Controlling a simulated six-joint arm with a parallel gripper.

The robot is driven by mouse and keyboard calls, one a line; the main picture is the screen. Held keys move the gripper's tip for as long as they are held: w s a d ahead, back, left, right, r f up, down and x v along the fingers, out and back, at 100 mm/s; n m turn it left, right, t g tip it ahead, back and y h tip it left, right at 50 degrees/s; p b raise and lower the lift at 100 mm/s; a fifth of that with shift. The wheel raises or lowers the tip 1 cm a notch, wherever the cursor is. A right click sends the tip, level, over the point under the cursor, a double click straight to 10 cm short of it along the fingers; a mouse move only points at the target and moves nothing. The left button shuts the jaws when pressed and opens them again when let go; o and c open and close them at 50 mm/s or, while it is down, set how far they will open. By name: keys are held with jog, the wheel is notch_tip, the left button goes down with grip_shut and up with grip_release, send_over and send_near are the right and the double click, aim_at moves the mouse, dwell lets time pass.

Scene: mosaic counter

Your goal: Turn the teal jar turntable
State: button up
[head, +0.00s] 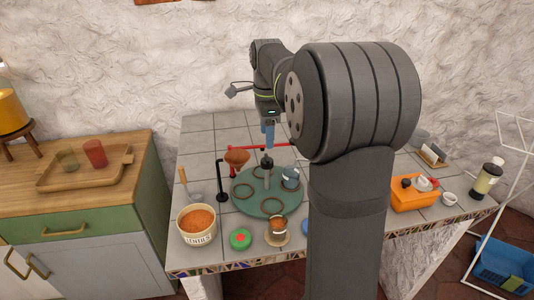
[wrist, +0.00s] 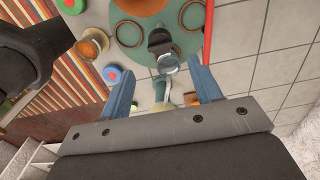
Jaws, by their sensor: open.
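The teal turntable (head: 243,192) lies flat on the tiled counter, with several dark ring marks on its top and a dark upright post (head: 267,170) at its middle. A small jar with blue on it (head: 290,178) stands on its right side. My gripper (head: 269,138) is above the far side of the turntable, with blue fingers pointing down. In the wrist view the fingers (wrist: 159,75) are apart and hold nothing. Part of the turntable (wrist: 188,45) shows beyond the fingertips there. My arm hides the counter to the right of the turntable.
A copper funnel (head: 237,157) on a black stand is left of the turntable. A lentil bowl (head: 197,238), a green lid (head: 240,239) and a filled jar (head: 277,232) are in front. An orange box (head: 412,197) is at right.

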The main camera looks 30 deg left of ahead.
aim_at(267, 157)
notch_tip(267, 157, down, 8)
jog(key=shift+f, duration=0.1)
jog(key=shift+c, duration=0.2)
grip_shut()
